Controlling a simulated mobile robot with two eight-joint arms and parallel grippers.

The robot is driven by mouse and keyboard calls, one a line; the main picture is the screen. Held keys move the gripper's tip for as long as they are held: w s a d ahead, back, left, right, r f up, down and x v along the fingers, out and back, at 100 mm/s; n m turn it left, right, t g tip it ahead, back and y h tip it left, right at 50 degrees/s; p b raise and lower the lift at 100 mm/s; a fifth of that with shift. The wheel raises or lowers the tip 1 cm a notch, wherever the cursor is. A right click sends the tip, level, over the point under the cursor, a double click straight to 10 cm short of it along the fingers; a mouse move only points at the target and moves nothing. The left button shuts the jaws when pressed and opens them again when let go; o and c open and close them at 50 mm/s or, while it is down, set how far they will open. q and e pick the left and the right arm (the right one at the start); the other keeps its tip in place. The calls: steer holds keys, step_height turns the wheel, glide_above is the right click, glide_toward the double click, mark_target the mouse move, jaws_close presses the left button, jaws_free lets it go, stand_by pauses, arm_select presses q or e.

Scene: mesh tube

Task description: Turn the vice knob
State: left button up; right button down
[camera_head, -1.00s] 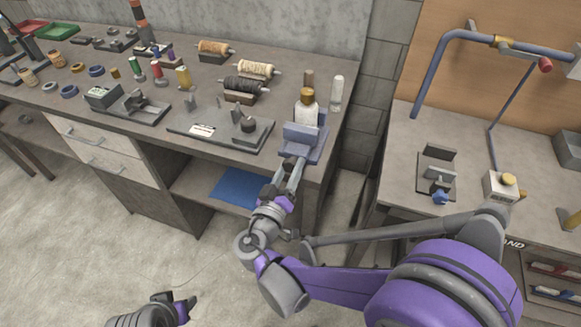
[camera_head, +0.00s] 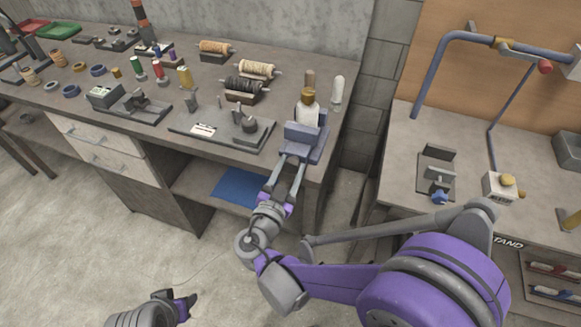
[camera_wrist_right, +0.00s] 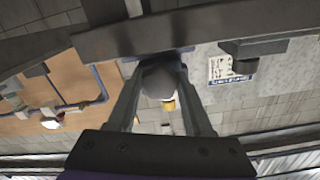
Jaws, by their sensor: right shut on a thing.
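The blue-grey vice (camera_head: 303,141) sits at the right front corner of the workbench, with a white bottle with a brown cap (camera_head: 307,108) just behind its front jaw. My right gripper (camera_head: 287,172) reaches up to the vice's front from below, its two long fingers side by side. In the right wrist view, the round grey vice knob (camera_wrist_right: 157,82) lies between the fingers of that gripper (camera_wrist_right: 159,72), which is shut on it. The knob is hidden in the head view. My left gripper (camera_head: 181,303) is low in the head view, away from the bench; its fingers are unclear.
The workbench (camera_head: 215,85) holds thread spools (camera_head: 257,69), small fixtures and a flat plate with a block (camera_head: 222,128) left of the vice. A second table (camera_head: 405,150) with a blue pipe frame (camera_head: 437,68) stands to the right, across a narrow gap.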

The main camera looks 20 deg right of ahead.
steer(key=shift+m, duration=0.6)
steer(key=shift+c, duration=1.5)
jaws_free()
steer(key=shift+s+a, duration=0.1)
steer(key=v, duration=1)
steer(key=shift+s+a, duration=0.2)
steer(key=shift+s, duration=0.05)
